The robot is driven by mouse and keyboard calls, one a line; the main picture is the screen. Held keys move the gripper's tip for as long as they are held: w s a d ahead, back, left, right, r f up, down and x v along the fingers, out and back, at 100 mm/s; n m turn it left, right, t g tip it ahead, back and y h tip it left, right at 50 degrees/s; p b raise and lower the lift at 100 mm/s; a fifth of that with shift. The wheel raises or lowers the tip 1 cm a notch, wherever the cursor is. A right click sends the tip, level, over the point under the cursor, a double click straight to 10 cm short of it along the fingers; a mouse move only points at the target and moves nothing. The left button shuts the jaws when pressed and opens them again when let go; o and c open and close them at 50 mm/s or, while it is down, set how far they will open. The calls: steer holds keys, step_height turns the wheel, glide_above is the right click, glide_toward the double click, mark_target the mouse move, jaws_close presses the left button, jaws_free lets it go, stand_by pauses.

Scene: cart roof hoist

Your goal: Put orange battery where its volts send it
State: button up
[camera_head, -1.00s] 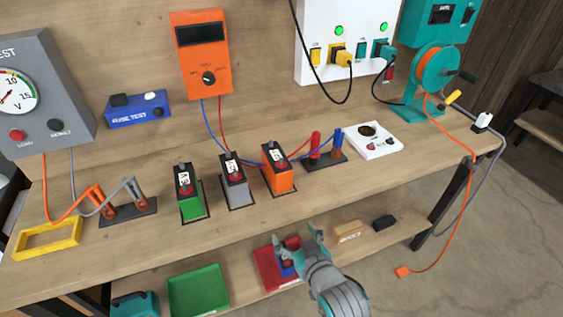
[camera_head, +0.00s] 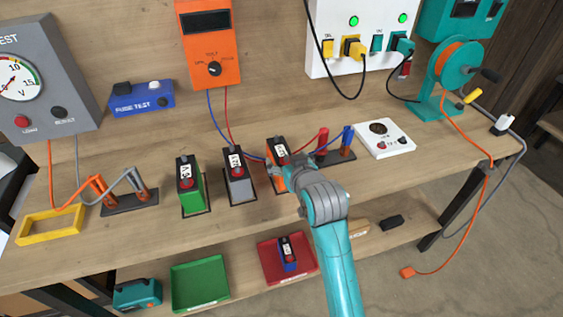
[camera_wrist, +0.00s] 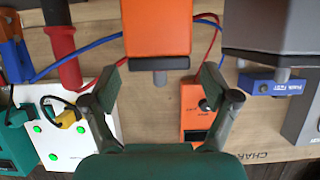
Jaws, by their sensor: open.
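The orange battery (camera_head: 277,181) stands upright on the bench, right of the grey battery (camera_head: 238,187) and the green battery (camera_head: 190,195). My gripper (camera_head: 285,168) is at its upper right front and hides part of it. In the wrist view the orange battery (camera_wrist: 158,28) is just beyond the open fingers (camera_wrist: 163,82), roughly centred between them. No grip on it shows. The orange multimeter (camera_head: 211,50) hangs on the back wall with a dark, blank screen. Its red probe (camera_head: 323,141) and blue probe (camera_head: 347,138) stand in a dark holder.
A green tray (camera_head: 185,296) and a red tray (camera_head: 263,245) holding a blue battery (camera_head: 287,255) sit on the lower shelf. A grey tester (camera_head: 45,80), clamp stand (camera_head: 130,203) and yellow frame (camera_head: 50,238) are at left. A white charger panel (camera_head: 330,60) and teal reel (camera_head: 450,65) are at right.

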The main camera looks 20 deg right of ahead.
mark_target(281, 150)
steer(key=shift+x, duration=2.95)
steer(key=shift+s, duration=0.1)
jaws_close()
